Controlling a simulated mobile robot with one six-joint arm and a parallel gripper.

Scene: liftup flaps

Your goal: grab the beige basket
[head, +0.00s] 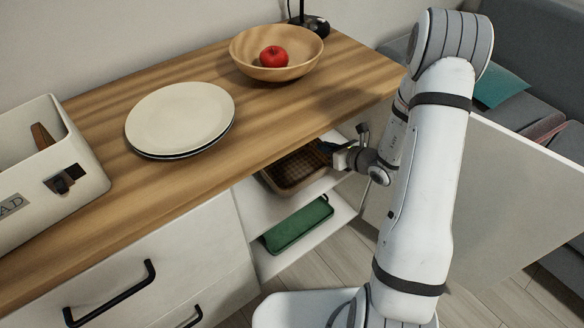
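A beige-brown basket (296,170) with a grid-like weave sits on the upper shelf inside the open cabinet, under the wooden countertop. The countertop edge hides its back part. My gripper (328,149) is at the cabinet opening, at the basket's right end. The fingers are small, dark and partly hidden, so I cannot tell whether they are open or touch the basket's rim.
A green case (298,225) lies on the lower shelf. The open cabinet door (500,195) stands to the right, behind my arm. Plates (180,118), a wooden bowl (252,62) with a red apple (274,56), and a bread box (85,165) stand on the countertop (200,185).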

